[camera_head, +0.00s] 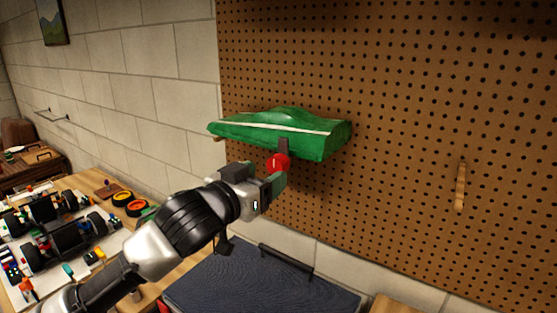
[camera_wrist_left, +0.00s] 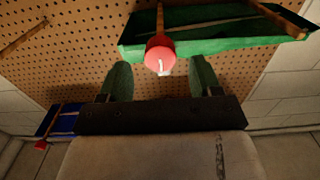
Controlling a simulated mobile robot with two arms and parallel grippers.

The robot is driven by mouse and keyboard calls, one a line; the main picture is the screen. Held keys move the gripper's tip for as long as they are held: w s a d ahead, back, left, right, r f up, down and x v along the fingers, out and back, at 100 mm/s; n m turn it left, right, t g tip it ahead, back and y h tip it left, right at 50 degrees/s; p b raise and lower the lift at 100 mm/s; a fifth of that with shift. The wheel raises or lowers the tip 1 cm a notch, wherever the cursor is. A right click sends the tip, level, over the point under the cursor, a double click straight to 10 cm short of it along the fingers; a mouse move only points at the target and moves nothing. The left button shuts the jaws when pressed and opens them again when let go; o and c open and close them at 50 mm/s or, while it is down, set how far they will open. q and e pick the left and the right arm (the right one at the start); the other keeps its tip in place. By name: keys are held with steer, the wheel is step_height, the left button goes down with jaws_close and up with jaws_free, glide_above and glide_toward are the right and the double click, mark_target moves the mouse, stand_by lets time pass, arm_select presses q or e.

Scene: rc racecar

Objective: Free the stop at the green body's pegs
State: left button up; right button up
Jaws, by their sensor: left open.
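The green car body (camera_head: 275,127) rests on wooden pegs on the pegboard; its underside shows in the left wrist view (camera_wrist_left: 215,40). A red round stop (camera_head: 277,162) with a white mark sits at the lower front of the body, by a dark upright piece (camera_head: 284,145). My left gripper (camera_head: 272,182) is open just below the stop. In the left wrist view the stop (camera_wrist_left: 160,57) appears centred between the two fingertips, slightly beyond them. I cannot tell whether a finger touches it. My right gripper is not in view.
The pegboard (camera_head: 410,130) is close behind the body; a bare wooden peg (camera_head: 461,185) sticks out at right. Below is a dark blue surface (camera_head: 260,285). At left a table holds a car chassis (camera_head: 60,240) and orange-rimmed wheels (camera_head: 130,203). A blue item (camera_wrist_left: 65,122) shows in the wrist view.

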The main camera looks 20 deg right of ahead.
mark_target(274, 169)
arm_select(q)
steer(key=p+x, duration=0.1)
steer(key=x, duration=0.4)
steer(key=shift+w+d, duration=0.15)
steer(key=shift+d, duration=0.1)
steer(key=c, duration=0.9)
